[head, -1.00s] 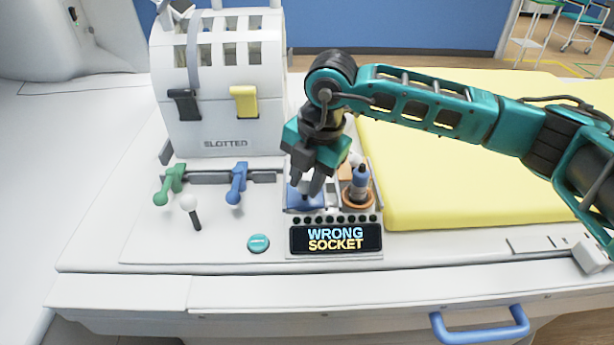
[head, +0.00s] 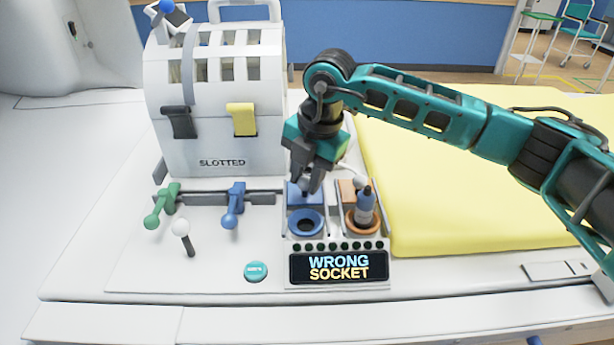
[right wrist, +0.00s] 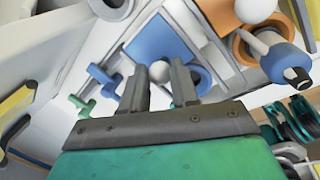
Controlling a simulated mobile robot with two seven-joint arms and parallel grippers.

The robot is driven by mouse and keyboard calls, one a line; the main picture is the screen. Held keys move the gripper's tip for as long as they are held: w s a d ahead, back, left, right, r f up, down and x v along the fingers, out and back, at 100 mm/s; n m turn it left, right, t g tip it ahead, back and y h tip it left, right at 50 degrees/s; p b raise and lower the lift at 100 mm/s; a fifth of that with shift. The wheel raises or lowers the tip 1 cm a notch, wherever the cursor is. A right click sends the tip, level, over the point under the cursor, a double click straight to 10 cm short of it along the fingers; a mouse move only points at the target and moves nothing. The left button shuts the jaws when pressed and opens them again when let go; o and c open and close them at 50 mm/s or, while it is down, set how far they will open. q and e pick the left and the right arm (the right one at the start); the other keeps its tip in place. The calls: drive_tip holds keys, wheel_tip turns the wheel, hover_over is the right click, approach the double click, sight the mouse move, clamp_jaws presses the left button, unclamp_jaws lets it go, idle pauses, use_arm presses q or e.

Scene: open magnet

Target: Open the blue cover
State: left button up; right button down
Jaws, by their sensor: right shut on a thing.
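The blue cover (head: 294,197) lies at the back of its track on the console, behind an exposed blue ring socket (head: 306,223). The cover also shows as a blue plate in the right wrist view (right wrist: 158,38). My right gripper (head: 308,184) is above the cover, its fingers shut on the cover's white round knob (right wrist: 160,72). The fingers hide most of the knob in the head view. The blue socket shows beside the fingers in the right wrist view (right wrist: 202,80). My left gripper is not in view.
A blue plug (head: 366,205) stands in the orange socket (head: 362,226) just right. A display (head: 339,267) reads "WRONG SOCKET". A slotted white housing (head: 220,120) rises behind.

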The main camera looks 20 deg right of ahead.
drive_tip(key=c, duration=0.9)
unclamp_jaws()
drive_tip(key=shift+o, duration=0.2)
wheel_tip(320, 180, up, 13)
drive_tip(key=s+d, duration=0.1)
drive_tip(key=s, duration=0.1)
drive_tip(key=shift+d+f, duration=0.15)
drive_tip(key=shift+d, duration=0.1)
